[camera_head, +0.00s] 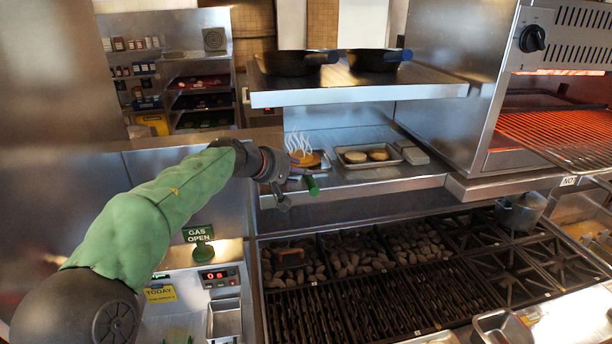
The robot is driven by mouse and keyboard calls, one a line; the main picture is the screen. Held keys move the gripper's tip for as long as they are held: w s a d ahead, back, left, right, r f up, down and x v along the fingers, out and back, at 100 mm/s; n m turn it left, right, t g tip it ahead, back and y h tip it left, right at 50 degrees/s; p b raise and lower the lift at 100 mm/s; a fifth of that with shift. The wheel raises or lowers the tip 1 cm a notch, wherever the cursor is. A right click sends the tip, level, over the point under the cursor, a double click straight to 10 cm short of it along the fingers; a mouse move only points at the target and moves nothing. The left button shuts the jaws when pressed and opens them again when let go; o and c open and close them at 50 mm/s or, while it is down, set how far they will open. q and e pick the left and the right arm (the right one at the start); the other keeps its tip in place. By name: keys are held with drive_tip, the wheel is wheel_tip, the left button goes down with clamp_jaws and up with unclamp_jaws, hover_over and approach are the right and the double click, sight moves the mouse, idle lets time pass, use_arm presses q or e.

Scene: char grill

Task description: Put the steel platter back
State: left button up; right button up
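My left gripper (284,188) is at the left end of the lower steel shelf, its arm coming in from the left. Beside it, a steaming browned food item (306,159) sits on what looks like a small steel platter (323,168) at the shelf's front left. The gripper partly covers that platter. A short green cylinder (312,186) sticks out at the fingers; I cannot tell whether it is a handle or whether the fingers hold it. My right gripper is not in view.
Two dark pans (291,63) stand on the upper shelf (360,95), above the gripper. A glowing broiler (560,135) is at the right. The char grill (375,305) with coals lies below. A green "GAS OPEN" sign (198,233) stands below the arm.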

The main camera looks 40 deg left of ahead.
use_arm(q)
drive_tip(key=v, duration=0.5)
drive_tip(key=shift+s+r+b, duration=0.15)
drive_tip(key=shift+s+b, duration=0.15)
idle(1.2)
